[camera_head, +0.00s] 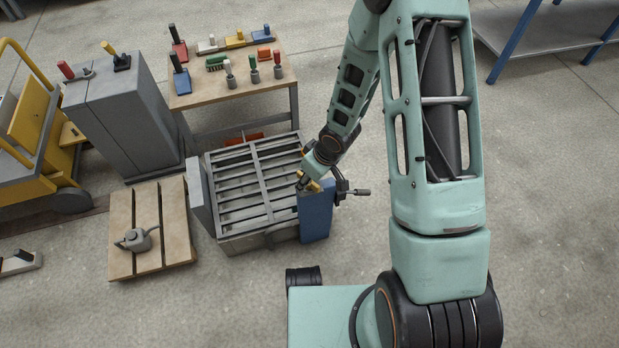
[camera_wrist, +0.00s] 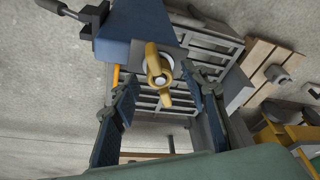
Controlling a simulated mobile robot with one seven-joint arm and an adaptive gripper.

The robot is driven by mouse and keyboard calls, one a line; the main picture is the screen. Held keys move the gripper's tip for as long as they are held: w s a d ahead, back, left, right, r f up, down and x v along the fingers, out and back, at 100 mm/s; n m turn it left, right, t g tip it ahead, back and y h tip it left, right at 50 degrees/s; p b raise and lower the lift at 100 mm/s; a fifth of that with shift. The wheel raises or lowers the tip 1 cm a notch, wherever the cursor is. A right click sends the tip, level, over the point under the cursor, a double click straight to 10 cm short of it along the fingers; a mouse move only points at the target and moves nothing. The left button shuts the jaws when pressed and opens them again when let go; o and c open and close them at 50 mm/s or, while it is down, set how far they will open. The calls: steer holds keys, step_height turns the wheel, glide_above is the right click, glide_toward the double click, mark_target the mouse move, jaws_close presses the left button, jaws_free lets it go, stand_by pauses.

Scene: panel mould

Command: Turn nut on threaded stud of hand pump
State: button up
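A yellow wing nut (camera_wrist: 157,62) sits on a pale round stud end at the edge of a blue body (camera_wrist: 142,27) in the wrist view. A dark handle (camera_wrist: 66,10) sticks out beyond the blue body. My gripper (camera_wrist: 160,82) is open, with one finger on each side of the nut in the picture. Gaps show between nut and fingers; I cannot tell the depth. In the head view my gripper (camera_head: 309,182) is at the top of the blue body (camera_head: 316,215), with the dark handle (camera_head: 354,191) to its right. The thread itself is not clear.
A grey slatted frame (camera_head: 225,243) stands left of the blue body. A bench (camera_head: 200,98) with tools, a grey cabinet (camera_head: 120,125) and a yellow cart (camera_head: 35,110) stand behind.

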steer(key=v, duration=1.2)
stand_by(0.4)
steer(key=shift+d, duration=0.1)
stand_by(0.5)
